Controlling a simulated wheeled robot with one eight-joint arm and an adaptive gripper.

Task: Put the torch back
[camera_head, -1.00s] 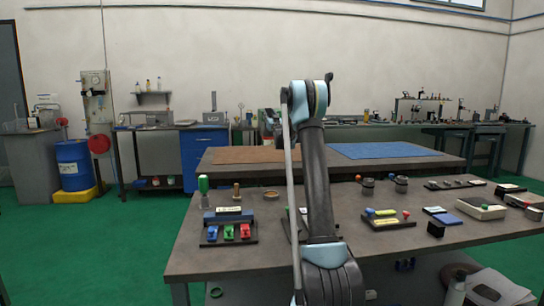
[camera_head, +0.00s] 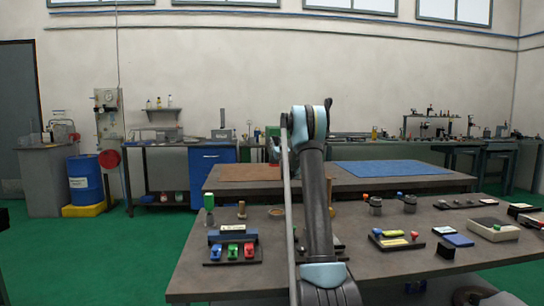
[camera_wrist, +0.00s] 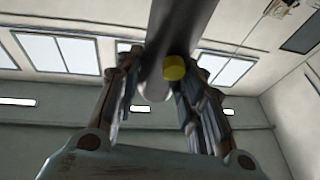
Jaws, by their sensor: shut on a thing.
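In the wrist view my gripper (camera_wrist: 157,85) is shut on a dark grey cylinder (camera_wrist: 182,30), which I take to be the torch. It has a yellow round part (camera_wrist: 174,67) on its side and a paler rounded end between the fingers. Its far part runs out of the top of the picture. In the head view my arm stands upright in the middle and hides the gripper and most of what it holds. No place for the torch can be told apart with certainty.
A second bench with a blue mat (camera_head: 390,175) stands behind.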

